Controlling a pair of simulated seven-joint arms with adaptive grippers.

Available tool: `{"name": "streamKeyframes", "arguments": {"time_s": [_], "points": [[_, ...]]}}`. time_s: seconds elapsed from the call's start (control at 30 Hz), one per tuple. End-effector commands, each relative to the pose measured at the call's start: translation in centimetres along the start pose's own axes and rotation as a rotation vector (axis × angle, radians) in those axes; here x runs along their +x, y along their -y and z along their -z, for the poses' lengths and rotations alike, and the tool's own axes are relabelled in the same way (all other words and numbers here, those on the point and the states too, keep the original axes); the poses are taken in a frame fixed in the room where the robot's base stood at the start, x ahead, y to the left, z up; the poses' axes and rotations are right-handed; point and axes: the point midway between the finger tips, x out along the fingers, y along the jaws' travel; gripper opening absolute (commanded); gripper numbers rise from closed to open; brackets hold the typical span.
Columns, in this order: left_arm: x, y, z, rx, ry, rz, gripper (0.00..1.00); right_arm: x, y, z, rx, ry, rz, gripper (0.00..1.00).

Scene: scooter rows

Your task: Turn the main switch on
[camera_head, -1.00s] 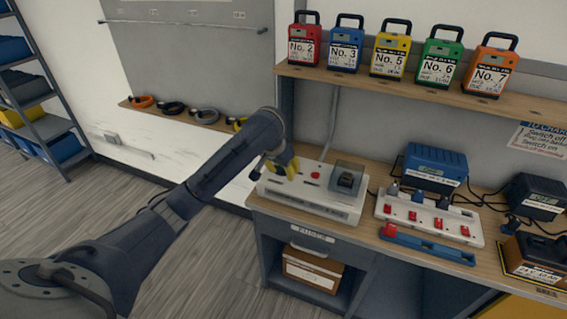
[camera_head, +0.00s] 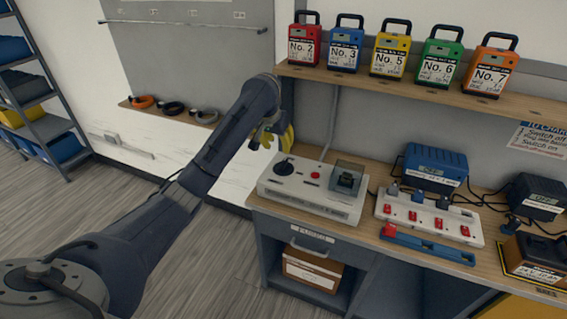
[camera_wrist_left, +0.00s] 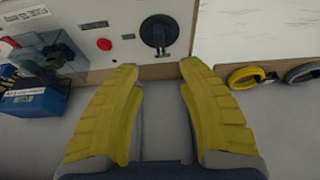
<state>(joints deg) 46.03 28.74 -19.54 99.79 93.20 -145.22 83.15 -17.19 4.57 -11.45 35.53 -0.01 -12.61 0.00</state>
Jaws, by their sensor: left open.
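The white control box (camera_head: 310,195) stands at the left end of the bench. On its top left is a round black rotary switch (camera_head: 284,167) with a raised handle. The switch also shows in the left wrist view (camera_wrist_left: 160,33), its handle lying roughly along the picture's vertical. I cannot read the labels beside it. My left gripper (camera_head: 276,139), with yellow fingers, is open and empty just above and behind the switch, apart from it. In the left wrist view the fingers (camera_wrist_left: 160,75) are spread, with the switch beyond the gap between them. My right gripper is not in view.
The box also carries a red button (camera_head: 315,175) and a clear cover (camera_head: 348,175) over a dark part. A power strip with red switches (camera_head: 430,217) lies to the right, by a blue charger (camera_head: 436,167). A shelf with several coloured battery packs (camera_head: 391,52) hangs above.

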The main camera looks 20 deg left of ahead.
Motion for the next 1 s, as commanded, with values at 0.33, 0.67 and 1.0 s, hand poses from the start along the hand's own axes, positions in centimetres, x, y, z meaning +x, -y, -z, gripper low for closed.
{"name": "streamKeyframes", "arguments": {"time_s": [0.33, 0.67, 1.0], "points": [[5.6, 0.0, -0.2, -0.003, 0.007, -0.001, 0.38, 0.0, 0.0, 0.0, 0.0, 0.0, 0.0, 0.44], [10.3, 0.1, -0.2, -0.001, 0.005, 0.002, 0.38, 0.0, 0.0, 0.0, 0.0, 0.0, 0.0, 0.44], [12.3, 0.0, -0.1, 0.001, 0.003, 0.001, 0.38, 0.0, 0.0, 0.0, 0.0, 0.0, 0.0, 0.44]]}}
